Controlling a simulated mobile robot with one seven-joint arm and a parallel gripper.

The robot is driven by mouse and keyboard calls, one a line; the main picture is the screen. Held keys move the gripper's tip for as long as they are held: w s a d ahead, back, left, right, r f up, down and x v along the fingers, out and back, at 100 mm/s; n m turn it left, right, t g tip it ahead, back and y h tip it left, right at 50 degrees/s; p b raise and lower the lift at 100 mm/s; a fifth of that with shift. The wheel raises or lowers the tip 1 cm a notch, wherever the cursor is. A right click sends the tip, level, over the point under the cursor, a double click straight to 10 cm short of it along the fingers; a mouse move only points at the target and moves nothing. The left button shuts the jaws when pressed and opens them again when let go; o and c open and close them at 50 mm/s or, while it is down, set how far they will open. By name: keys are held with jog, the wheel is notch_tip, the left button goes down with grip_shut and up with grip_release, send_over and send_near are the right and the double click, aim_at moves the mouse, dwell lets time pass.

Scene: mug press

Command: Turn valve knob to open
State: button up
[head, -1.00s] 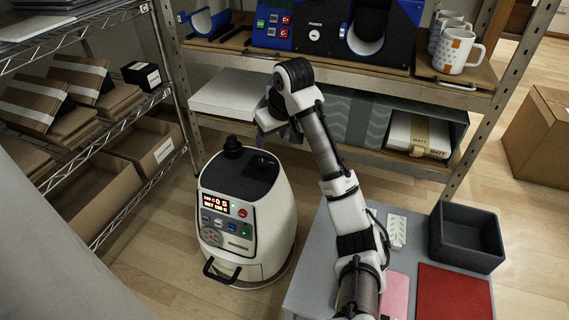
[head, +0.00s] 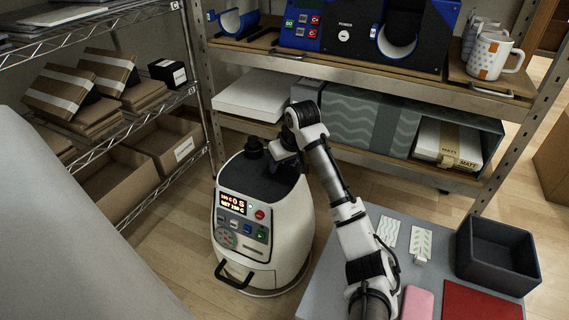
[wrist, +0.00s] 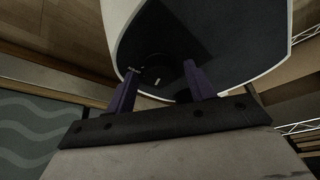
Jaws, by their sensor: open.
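The white machine (head: 285,235) stands on the floor with a black top, a lit display and buttons on its front. A black knob-like cap (head: 253,148) rises from the left of its top. In the wrist view a dark round knob (wrist: 155,70) with a small pale mark sits on the black top (wrist: 215,45); I take it for the valve knob. My gripper (wrist: 159,70) is open, its two purple fingers on either side of that knob in the picture. I cannot tell whether they touch it. In the head view my wrist hides the knob and the fingers.
A metal shelf with a wooden board (head: 440,90) stands close behind the machine, carrying a blue-black device and mugs (head: 490,55). A wire rack (head: 150,190) with boxes stands at left. The grey table (head: 385,215) at right holds a dark tray (head: 497,285) and a red mat (head: 480,303).

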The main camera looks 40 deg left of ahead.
jog(key=c, duration=1)
jog(key=shift+s+r+m+p, duration=0.1)
jog(key=shift+r+m+p, duration=0.15)
jog(key=shift+p, duration=0.65)
jog(key=m+p, duration=0.1)
jog(key=p, duration=0.2)
jog(key=shift+r, duration=0.15)
jog(key=m+p, duration=0.1)
jog(key=p, duration=0.1)
jog(key=m+t+p, duration=0.1)
jog(key=p, duration=0.2)
jog(key=shift+s+r+m+h, duration=0.15)
jog(key=shift+m+h, duration=0.1)
jog(key=shift+h, duration=0.15)
jog(key=m+p, duration=0.1)
jog(key=p, duration=0.2)
jog(key=m+t+h+p, duration=0.1)
jog(key=m+p, duration=0.1)
jog(key=p, duration=0.1)
jog(key=shift+a+f, duration=0.15)
jog(key=shift+f, duration=0.05)
jog(key=m+p, duration=0.1)
jog(key=p, duration=0.1)
jog(key=m+p, duration=0.1)
jog(key=m, duration=0.1)
jog(key=shift+f+t+h+p, duration=0.3)
jog(key=shift+h+p, duration=0.1)
